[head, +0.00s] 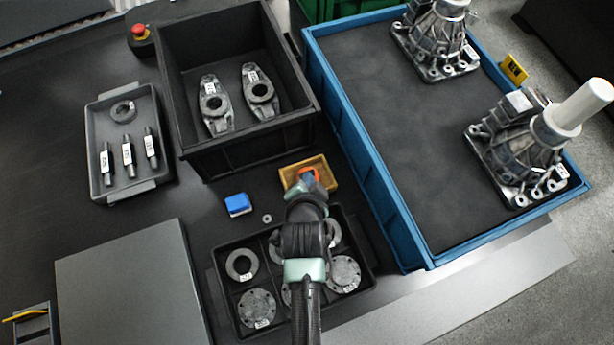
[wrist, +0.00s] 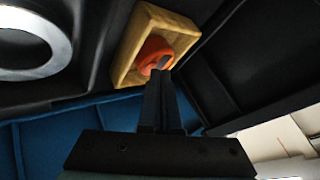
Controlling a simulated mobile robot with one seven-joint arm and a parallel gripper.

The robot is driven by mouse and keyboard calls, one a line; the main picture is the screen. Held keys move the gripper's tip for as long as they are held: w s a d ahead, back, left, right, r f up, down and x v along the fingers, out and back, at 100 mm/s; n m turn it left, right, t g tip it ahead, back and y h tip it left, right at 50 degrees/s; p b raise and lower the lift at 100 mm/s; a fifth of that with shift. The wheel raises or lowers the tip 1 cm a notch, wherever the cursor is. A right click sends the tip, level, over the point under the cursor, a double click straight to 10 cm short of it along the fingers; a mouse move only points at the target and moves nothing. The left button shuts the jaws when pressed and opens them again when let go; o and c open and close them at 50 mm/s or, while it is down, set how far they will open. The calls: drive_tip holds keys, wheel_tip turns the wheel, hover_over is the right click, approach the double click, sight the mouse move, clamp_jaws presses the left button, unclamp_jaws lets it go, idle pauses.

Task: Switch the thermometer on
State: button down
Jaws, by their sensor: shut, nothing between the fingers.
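A small yellow box-shaped thing (head: 328,171) with an orange-red round part (head: 306,171) on it lies between the black bin and the dark parts tray. It could be the thermometer, but I see no display or label to confirm it. It also shows in the wrist view as a yellow body (wrist: 180,24) with an orange knob-like part (wrist: 152,50). My gripper (wrist: 162,72) is shut and empty, its fingertips at the orange part. I cannot tell whether they touch it. In the head view my gripper (head: 310,186) hides the box's near side.
A dark tray of rings and flanges (head: 222,300) lies below my arm. A black bin (head: 240,148) and a blue crate (head: 365,165) with castings flank the box. A blue block (head: 237,204) and small washer (head: 267,218) lie left. A grey tray (head: 95,150) is farther left.

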idle(0.3)
drive_tip(key=shift+r+p, duration=0.6)
drive_tip(key=shift+p, duration=0.1)
wheel_tip(320, 180, up, 6)
drive_tip(key=p, duration=0.5)
drive_tip(key=shift+p, duration=0.35)
